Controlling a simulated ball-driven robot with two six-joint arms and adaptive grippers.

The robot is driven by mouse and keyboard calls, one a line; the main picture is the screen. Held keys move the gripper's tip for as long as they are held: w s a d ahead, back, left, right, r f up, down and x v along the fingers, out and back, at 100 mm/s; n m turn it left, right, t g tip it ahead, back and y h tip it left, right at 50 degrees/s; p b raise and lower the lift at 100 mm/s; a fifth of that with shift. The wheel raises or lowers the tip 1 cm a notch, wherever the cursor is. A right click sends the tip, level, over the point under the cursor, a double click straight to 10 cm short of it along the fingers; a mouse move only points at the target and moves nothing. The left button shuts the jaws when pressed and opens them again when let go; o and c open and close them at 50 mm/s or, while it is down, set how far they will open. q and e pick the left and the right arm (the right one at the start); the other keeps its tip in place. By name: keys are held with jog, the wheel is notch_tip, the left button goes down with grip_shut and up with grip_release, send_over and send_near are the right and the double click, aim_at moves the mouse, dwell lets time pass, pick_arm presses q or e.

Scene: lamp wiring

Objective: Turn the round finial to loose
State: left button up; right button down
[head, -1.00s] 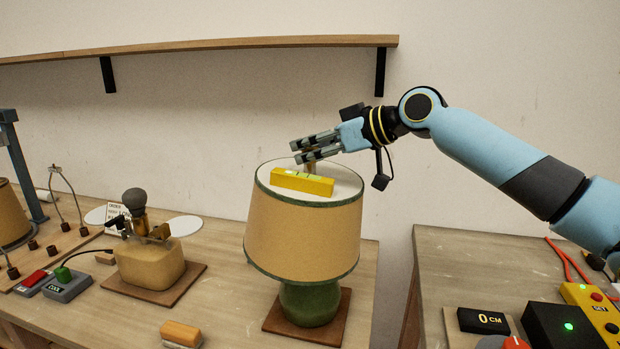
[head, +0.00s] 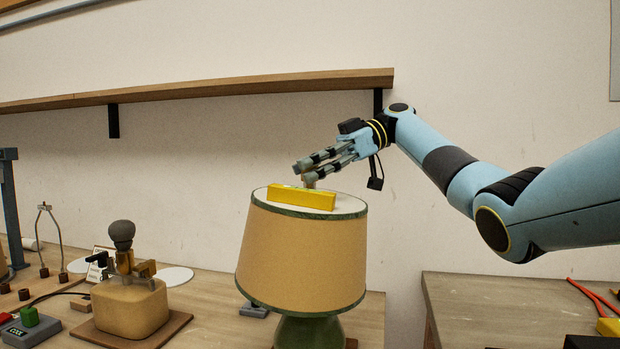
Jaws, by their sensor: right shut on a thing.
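The lamp has a tan shade (head: 302,250) with green trim and a pale top, over a green base (head: 310,332). My right gripper (head: 304,172) reaches in from the right just above the shade's top. A yellow spirit level (head: 301,197) lies across the shade's top, in front of the fingers. My left gripper is not in view.
A tan block fixture with a dark bulb (head: 122,232) stands on a brown board to the left. A wire harp frame (head: 46,225) is farther left. A wooden shelf (head: 200,90) runs along the wall above. A second table (head: 500,305) is at the right.

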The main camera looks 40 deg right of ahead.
jog(key=shift+f+n+g+b, duration=0.1)
jog(key=shift+n+g+b, duration=0.35)
jog(key=shift+n+g, duration=0.3)
jog(key=shift+g, duration=0.25)
jog(key=c, duration=1)
grip_release()
